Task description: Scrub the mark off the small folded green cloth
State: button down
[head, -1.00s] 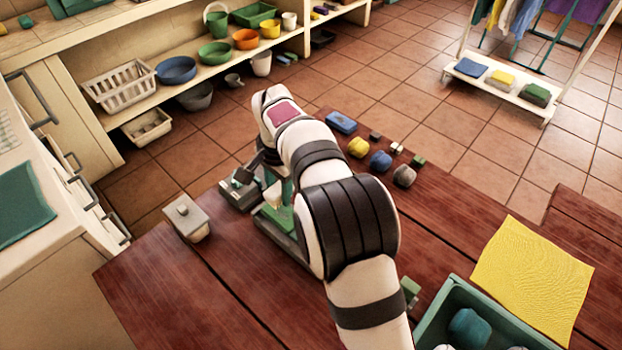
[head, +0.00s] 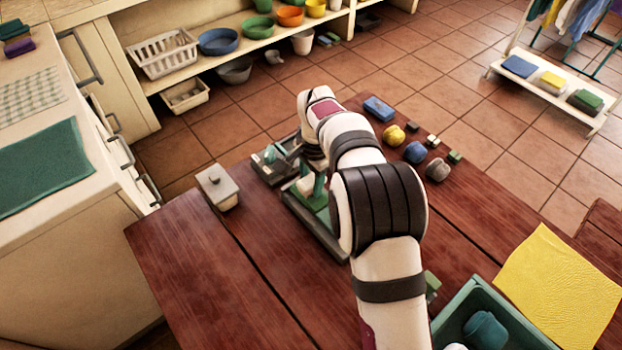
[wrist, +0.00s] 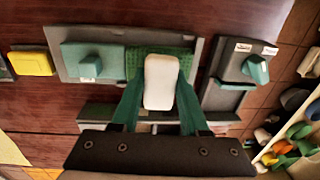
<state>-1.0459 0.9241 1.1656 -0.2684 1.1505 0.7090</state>
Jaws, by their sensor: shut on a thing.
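My gripper (wrist: 160,105) has green fingers closed on a white rounded block (wrist: 160,82). The block is over a dark green textured patch (wrist: 140,62) on a grey tray (wrist: 118,38); I cannot tell whether it touches. A smoother teal-green piece (wrist: 108,58) lies left of the patch, with a small raised teal block (wrist: 89,67) on it. I cannot tell which green surface is the folded cloth, and no mark can be made out. In the head view, the white block (head: 305,187) shows beside my wrist above the tray (head: 318,232), partly hidden by my arm.
A grey holder with a teal piece (wrist: 255,68) stands right of the tray in the wrist view. The table's front left is clear.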

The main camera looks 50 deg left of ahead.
jog(key=shift+f, duration=0.55)
jog(key=shift+a, duration=0.7)
jog(key=shift+d+f, duration=0.15)
jog(key=shift+d, duration=1.3)
jog(key=shift+a, duration=1.5)
jog(key=shift+d, duration=1.5)
jog(key=shift+a, duration=1.45)
jog(key=shift+d, duration=1.45)
